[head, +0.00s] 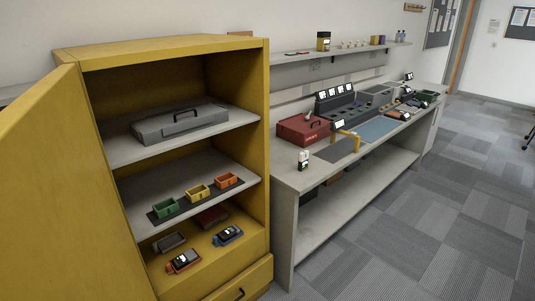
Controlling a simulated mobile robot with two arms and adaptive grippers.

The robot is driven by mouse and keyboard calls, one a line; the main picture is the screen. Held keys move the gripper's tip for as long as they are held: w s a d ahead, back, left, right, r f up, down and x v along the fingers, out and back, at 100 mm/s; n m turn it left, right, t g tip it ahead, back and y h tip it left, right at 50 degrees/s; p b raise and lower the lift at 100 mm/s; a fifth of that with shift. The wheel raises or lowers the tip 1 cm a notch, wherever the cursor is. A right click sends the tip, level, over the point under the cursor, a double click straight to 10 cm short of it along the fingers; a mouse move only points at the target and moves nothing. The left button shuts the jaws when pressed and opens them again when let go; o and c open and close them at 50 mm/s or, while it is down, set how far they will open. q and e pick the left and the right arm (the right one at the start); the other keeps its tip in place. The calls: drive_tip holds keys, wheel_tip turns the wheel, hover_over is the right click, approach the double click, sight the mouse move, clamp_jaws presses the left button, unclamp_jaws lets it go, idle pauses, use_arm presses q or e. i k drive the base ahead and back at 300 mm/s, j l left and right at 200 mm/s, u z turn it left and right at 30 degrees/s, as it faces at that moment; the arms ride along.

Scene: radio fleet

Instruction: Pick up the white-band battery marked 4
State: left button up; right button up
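I cannot pick out a white-band battery marked 4 at this size. A small upright white and dark item (303,160) with a touch of green stands near the left front corner of the grey workbench (288,180); its marking is unreadable. A dark rack (340,103) with several small white cards along its top stands at the back of the bench. Its slots and their contents are too small to tell apart. Neither of my grippers is in view.
A yellow cabinet (262,130) stands left, its door (45,190) open. It holds a grey case (180,125), coloured bins (197,193) and several handheld devices (184,261). A red toolbox (303,130) and blue mat (377,129) lie on the bench. Carpet (430,220) at right is clear.

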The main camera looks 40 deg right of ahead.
sight(303, 163)
drive_tip(key=i+l+u, duration=0.1)
drive_tip(key=l+u, duration=0.2)
drive_tip(key=l, duration=1.1)
drive_tip(key=l+u, duration=0.25)
drive_tip(key=l, duration=1.15)
